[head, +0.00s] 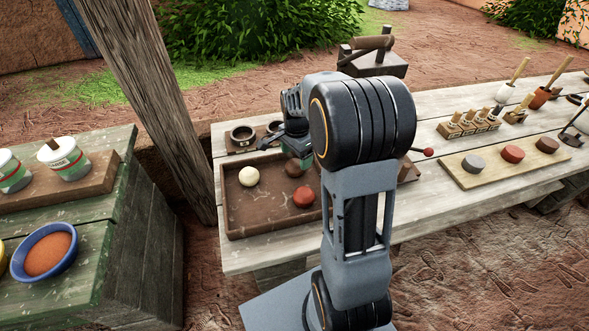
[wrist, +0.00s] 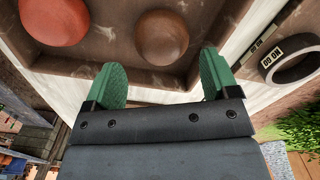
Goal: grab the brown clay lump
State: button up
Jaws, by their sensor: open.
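The brown clay lump (head: 293,170) lies in a shallow brown wooden tray (head: 262,224), partly hidden by my gripper in the head view. In the wrist view the brown lump (wrist: 161,37) is round and lies ahead of the gap between my green fingertips. My gripper (wrist: 162,72) is open and empty, with nothing between its fingers. A red clay lump (head: 303,197) lies in the same tray, and it also shows in the wrist view (wrist: 54,20) left of the brown one. A cream lump (head: 249,176) lies to the left in the tray.
A board with grey, red and brown discs (head: 512,154) lies on the right of the table. A wooden post (head: 150,90) rises left of the table. My arm hides the tray's right part.

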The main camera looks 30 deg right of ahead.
aim_at(295, 165)
jog(key=shift+w+a+f, duration=0.1)
jog(key=shift+f, duration=2.55)
jog(key=shift+c, duration=0.4)
jog(key=c, duration=0.7)
jog(key=shift+r, duration=0.1)
